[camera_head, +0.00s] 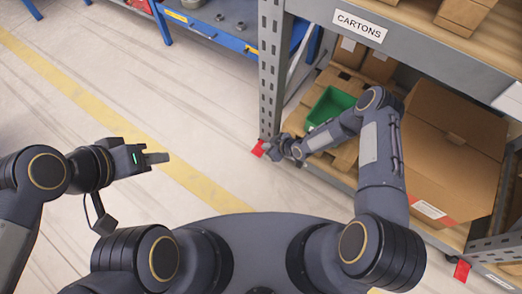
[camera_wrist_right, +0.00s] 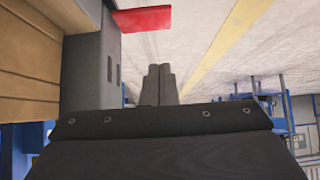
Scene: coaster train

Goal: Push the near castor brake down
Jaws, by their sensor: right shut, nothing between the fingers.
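A red castor brake pedal (camera_head: 258,148) sticks out at the foot of the grey rack post, low by the floor. It also shows at the top of the right wrist view (camera_wrist_right: 143,19), beyond my fingertips. A second red pedal (camera_head: 462,270) is at the rack's lower right corner. My right gripper (camera_head: 269,148) is down beside the first pedal; I cannot tell whether it touches it. In the right wrist view its fingers (camera_wrist_right: 159,80) are together and empty. My left gripper (camera_head: 158,158) hangs over bare floor at the left, seen edge-on.
The rack labelled CARTONS (camera_head: 360,25) holds cardboard boxes (camera_head: 450,135) and a green bin (camera_head: 328,104); its upright post (camera_head: 271,70) stands close to my right gripper. A blue workbench (camera_head: 205,30) is at the back. The floor at left is clear, with a yellow line (camera_head: 120,125).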

